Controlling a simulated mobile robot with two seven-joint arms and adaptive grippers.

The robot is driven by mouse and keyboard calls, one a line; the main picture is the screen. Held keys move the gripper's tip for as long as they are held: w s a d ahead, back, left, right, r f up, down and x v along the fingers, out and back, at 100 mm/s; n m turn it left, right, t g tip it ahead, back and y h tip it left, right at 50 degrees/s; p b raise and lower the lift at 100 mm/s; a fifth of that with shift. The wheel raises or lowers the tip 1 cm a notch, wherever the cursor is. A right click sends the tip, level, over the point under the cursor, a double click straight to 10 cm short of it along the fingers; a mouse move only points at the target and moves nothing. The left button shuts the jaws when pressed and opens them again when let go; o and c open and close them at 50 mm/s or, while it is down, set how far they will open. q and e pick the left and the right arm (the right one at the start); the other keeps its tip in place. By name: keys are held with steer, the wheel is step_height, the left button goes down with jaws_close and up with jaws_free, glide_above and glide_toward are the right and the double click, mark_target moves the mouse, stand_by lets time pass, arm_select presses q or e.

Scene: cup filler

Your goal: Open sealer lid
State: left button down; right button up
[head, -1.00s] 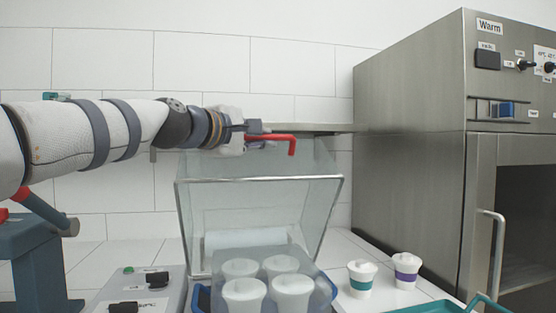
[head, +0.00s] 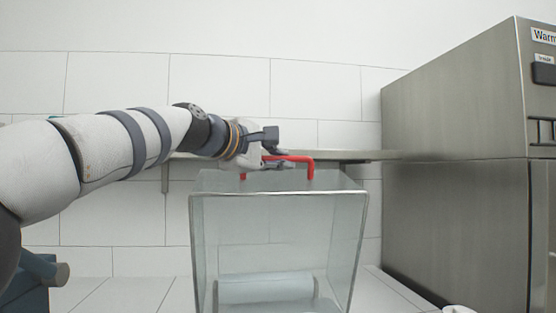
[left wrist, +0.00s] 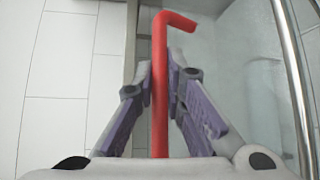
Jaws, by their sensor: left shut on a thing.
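The clear sealer lid (head: 279,232) stands raised in the middle of the head view, with its red handle (head: 311,170) at the top. My left gripper (head: 277,160) is at the handle and is shut on it. In the left wrist view the red handle (left wrist: 160,75) runs between the two fingers (left wrist: 160,95), its bent end past the fingertips. The clear lid (left wrist: 245,60) fills the right part of that view. The base of the sealer is below the head view. My right gripper is not in view.
A steel warmer cabinet (head: 455,170) stands at the right. A grey shelf (head: 385,155) runs along the tiled wall behind the lid. A pale roll (head: 265,288) shows through the lid. A white cup lid (head: 458,309) peeks in at the bottom right.

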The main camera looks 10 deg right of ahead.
arm_select(q)
steer(key=c, duration=1.7)
jaws_free()
steer(key=shift+o, duration=0.2)
steer(key=shift+s+a, duration=0.1)
steer(key=shift+s+a+r, duration=0.15)
steer(key=shift+s+a, duration=0.05)
steer(key=shift+a, duration=0.05)
steer(key=v, duration=1.1)
steer(key=shift+s, duration=0.1)
